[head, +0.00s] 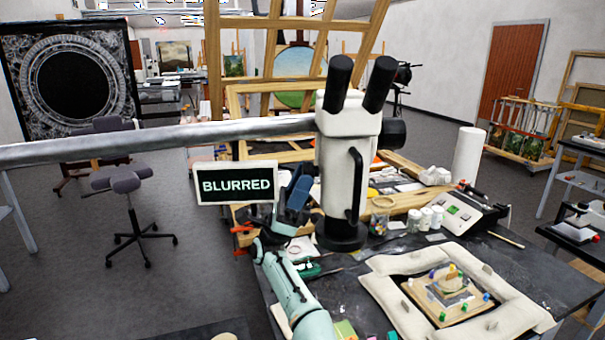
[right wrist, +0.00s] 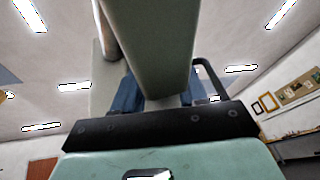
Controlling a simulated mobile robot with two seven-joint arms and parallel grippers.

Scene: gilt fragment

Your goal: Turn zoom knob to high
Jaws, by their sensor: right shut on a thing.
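A white microscope (head: 338,160) with two black eyepieces hangs upright on a grey boom over the workbench. A black knob (head: 393,134) sticks out on its right side. A sign (head: 236,184) beside it reads BLURRED. My right gripper (head: 297,190), with blue fingers, is at the lower left side of the microscope, well below and left of that black knob. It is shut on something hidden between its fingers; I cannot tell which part. In the right wrist view the blue fingers (right wrist: 160,98) show behind a pale grey-green bar. My left gripper is out of view.
The grey boom (head: 160,143) crosses from the left. Jars (head: 425,217), a grey device (head: 453,210) and a paper roll (head: 467,155) crowd the bench. Open floor lies left.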

